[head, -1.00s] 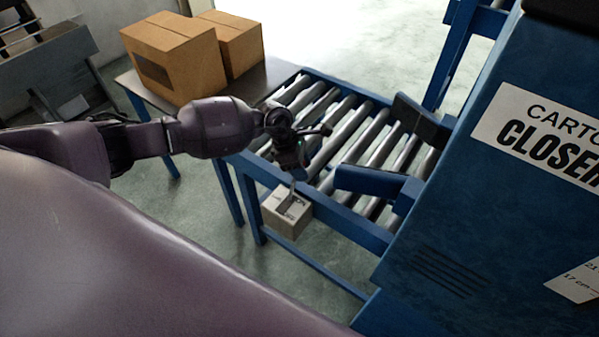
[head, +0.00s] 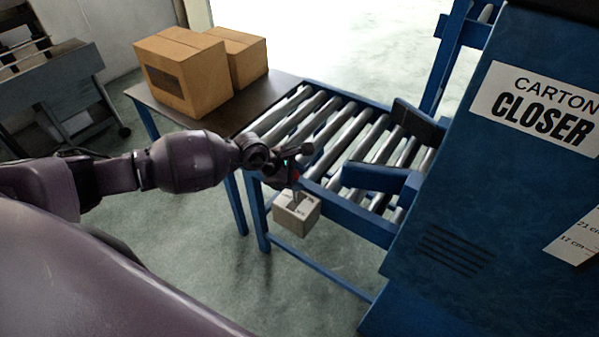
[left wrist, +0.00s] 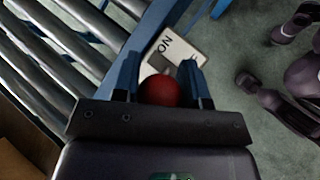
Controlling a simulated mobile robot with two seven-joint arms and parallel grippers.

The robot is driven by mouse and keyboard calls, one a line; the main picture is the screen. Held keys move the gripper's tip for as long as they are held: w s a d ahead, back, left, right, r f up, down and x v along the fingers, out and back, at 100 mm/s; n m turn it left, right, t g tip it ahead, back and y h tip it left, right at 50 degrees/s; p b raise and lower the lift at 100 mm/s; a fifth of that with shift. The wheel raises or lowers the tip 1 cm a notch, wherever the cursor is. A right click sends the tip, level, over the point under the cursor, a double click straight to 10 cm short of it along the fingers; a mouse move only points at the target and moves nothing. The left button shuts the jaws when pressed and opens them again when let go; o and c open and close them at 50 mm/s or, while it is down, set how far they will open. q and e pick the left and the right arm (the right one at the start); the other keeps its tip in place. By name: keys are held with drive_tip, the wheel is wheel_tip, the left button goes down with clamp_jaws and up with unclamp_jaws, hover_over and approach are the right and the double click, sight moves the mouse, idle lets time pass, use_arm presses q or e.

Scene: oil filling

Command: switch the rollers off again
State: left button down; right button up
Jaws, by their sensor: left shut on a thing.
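A small pale switch box (head: 297,212) hangs on the near side of the roller conveyor's blue frame. A short lever with a red knob (head: 295,176) stands up from it. My left gripper (head: 291,172) is at the knob, just above the box. In the left wrist view, the red knob (left wrist: 160,91) sits between the fingers of my left gripper (left wrist: 161,85), which is shut on it. The switch box (left wrist: 177,53) lies behind it with "ON" lettering showing; the rest of its face is partly hidden. My right gripper is not in view.
The rollers (head: 345,140) lie behind the switch. Blue guide arms (head: 375,178) and the blue carton closer (head: 480,190) stand to the right. Cardboard boxes (head: 190,80) stand on a dark table (head: 255,103) at the left. The floor in front is clear.

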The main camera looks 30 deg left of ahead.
use_arm(q)
drive_tip(key=shift+s+a+t+p, duration=0.15)
drive_tip(key=shift+s+t+p, duration=0.2)
drive_tip(key=shift+s+t, duration=0.55)
drive_tip(key=s, duration=0.1)
drive_tip(key=s+f+p, duration=0.1)
drive_tip(key=s, duration=0.1)
drive_tip(key=shift+a+m+h, duration=0.2)
drive_tip(key=shift+m+h, duration=0.1)
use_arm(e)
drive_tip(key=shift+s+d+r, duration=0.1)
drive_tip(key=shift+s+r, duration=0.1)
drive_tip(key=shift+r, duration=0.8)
use_arm(q)
drive_tip(key=shift+f, duration=0.1)
drive_tip(key=c, duration=0.7)
unclamp_jaws()
drive_tip(key=shift+o, duration=0.2)
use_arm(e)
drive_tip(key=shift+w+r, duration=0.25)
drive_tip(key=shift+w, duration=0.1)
